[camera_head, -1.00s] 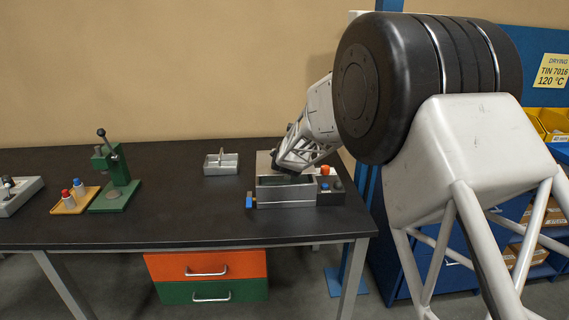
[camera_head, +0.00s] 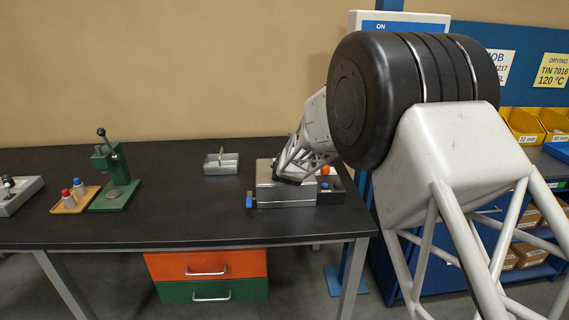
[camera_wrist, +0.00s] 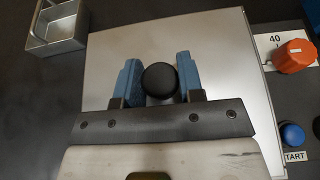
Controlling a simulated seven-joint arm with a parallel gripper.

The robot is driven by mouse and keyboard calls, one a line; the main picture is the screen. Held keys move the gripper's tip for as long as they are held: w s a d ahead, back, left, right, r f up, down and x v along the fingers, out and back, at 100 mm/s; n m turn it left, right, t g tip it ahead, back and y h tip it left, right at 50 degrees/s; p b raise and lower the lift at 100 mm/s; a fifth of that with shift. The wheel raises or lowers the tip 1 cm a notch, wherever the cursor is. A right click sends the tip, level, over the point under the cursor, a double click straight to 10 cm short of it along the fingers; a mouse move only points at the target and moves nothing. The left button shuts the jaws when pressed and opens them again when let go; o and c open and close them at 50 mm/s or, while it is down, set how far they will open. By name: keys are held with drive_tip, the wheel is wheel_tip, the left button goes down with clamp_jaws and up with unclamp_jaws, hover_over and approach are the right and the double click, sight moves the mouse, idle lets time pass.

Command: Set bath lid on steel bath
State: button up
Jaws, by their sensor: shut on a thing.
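The steel bath (camera_head: 285,199) stands near the right end of the bench. The flat grey bath lid (camera_head: 265,172) lies over its top in the head view, and the bath's opening no longer shows. My gripper (camera_wrist: 157,68) is shut on the knob. In the head view my gripper (camera_head: 287,181) hides part of the lid. I cannot tell whether the lid rests fully on the rim.
A control box with an orange dial (camera_wrist: 295,56) and a blue start button (camera_wrist: 292,134) adjoins the bath on the right. A metal basket (camera_head: 221,164) stands behind left. A green press (camera_head: 114,180) and a small tray of bottles (camera_head: 75,200) are farther left. The bench between is clear.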

drive_tip(key=o, duration=1.1)
drive_tip(key=shift+r, duration=0.15)
drive_tip(key=shift+r, duration=0.2)
drive_tip(key=v, duration=1.2)
drive_tip(key=shift+r, duration=0.1)
